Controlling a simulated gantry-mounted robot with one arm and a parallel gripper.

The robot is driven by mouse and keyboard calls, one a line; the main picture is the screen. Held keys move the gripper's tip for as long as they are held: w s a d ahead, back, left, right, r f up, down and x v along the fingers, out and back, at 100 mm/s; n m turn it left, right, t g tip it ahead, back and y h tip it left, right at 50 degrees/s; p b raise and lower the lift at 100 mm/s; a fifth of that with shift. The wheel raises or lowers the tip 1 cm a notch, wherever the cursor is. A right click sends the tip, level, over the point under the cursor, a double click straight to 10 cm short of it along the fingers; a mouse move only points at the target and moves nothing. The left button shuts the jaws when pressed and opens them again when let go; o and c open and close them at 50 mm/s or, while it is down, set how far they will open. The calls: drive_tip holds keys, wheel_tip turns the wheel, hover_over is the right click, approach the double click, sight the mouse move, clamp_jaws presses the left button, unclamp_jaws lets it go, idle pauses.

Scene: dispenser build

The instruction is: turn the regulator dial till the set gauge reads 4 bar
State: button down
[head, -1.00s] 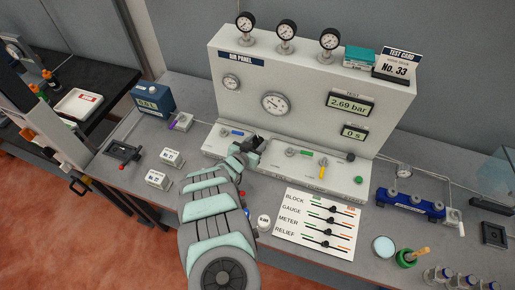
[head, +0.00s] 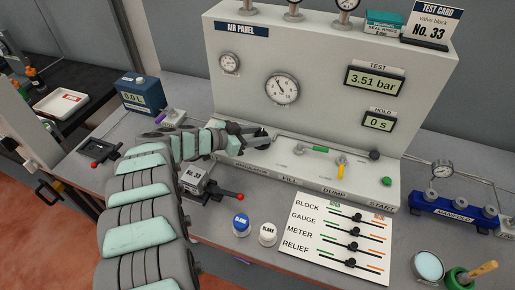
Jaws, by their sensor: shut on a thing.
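The grey air panel (head: 330,50) carries a small round gauge (head: 229,63) and a larger round gauge (head: 282,88). Their scales are too small to read, and I cannot tell which is the set gauge. The TEST display (head: 374,81) reads 3.51 bar. My gripper (head: 262,137) is at the left part of the panel's ledge, shut on the regulator dial. The fingers and wrist hide most of the dial and the ledge label, so its pointer cannot be seen.
The HOLD display (head: 379,121) reads 0 s. Right of my gripper are a green-handled valve (head: 320,149), a yellow handle (head: 341,166) and a green button (head: 386,181). A white card (head: 337,240) and two capped items (head: 241,225) lie in front. A small block vise (head: 195,180) is below my wrist.

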drive_tip(key=shift+w+m+g+h+b, duration=0.1)
drive_tip(key=shift+m+g+h+b, duration=0.35)
drive_tip(key=shift+b, duration=1.25)
drive_tip(key=shift+r+m+g, duration=0.1)
drive_tip(key=shift+m+g, duration=0.15)
drive_tip(key=c, duration=0.8)
unclamp_jaws()
drive_tip(key=shift+c, duration=0.2)
drive_tip(key=shift+d+r+p, duration=0.15)
drive_tip(key=shift+r+p, duration=0.2)
drive_tip(key=shift+p, duration=0.75)
drive_tip(key=n+t+y+p, duration=0.1)
drive_tip(key=p, duration=0.4)
drive_tip(key=shift+r+n+t, duration=0.15)
drive_tip(key=shift+n+t, duration=0.25)
drive_tip(key=n+t+y+p, duration=0.1)
drive_tip(key=p, duration=0.4)
drive_tip(key=n+t+y+p, duration=0.1)
drive_tip(key=p, duration=0.3)
drive_tip(key=shift+s+d+n+p, duration=0.2)
drive_tip(key=shift+n+p, duration=0.1)
drive_tip(key=shift+p, duration=0.1)
drive_tip(key=n+t+y+p, duration=0.1)
drive_tip(key=p, duration=0.3)
drive_tip(key=shift+s+f, duration=0.1)
drive_tip(key=shift+f, duration=0.1)
